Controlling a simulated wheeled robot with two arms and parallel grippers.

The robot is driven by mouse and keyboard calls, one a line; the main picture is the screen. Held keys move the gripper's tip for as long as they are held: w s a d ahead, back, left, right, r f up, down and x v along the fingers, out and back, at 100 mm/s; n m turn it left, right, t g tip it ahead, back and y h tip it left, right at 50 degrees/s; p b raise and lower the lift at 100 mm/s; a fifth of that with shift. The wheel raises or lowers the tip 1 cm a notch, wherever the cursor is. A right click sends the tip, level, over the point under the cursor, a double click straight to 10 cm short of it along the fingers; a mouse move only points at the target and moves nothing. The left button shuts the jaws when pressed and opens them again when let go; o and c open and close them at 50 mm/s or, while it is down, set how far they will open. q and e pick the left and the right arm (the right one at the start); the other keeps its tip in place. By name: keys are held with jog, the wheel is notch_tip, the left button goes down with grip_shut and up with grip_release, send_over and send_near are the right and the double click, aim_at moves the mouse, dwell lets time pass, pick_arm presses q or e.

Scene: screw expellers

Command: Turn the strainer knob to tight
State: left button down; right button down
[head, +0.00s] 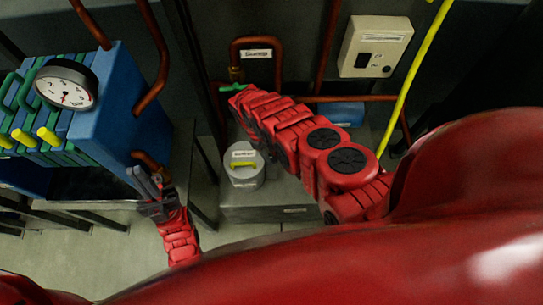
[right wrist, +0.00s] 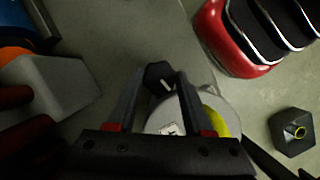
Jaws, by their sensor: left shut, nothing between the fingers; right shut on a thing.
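In the right wrist view a dark knob (right wrist: 158,78) with a short white mark sits between the fingertips of my right gripper (right wrist: 160,88), which is shut on it. In the head view my right gripper (head: 238,100) reaches to the back left, above and behind a grey canister, and its own arm hides the knob. I cannot tell from the labels whether this is the strainer knob. My left gripper (head: 148,184) is shut and empty, beside the blue press frame, well left of the canister.
The grey canister (head: 243,177) has a yellow handle and stands close to my right arm. A blue press (head: 115,95) with a round gauge (head: 66,84) is at the left. Copper pipes, a beige switch box (head: 376,46) and a yellow hose (head: 412,75) are at the back.

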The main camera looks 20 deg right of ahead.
jog(key=shift+w+m+y+b, duration=0.1)
jog(key=shift+m+y+b, duration=0.25)
jog(key=shift+m, duration=0.75)
jog(key=shift+c, duration=1.5)
grip_release()
jog(key=shift+g, duration=0.3)
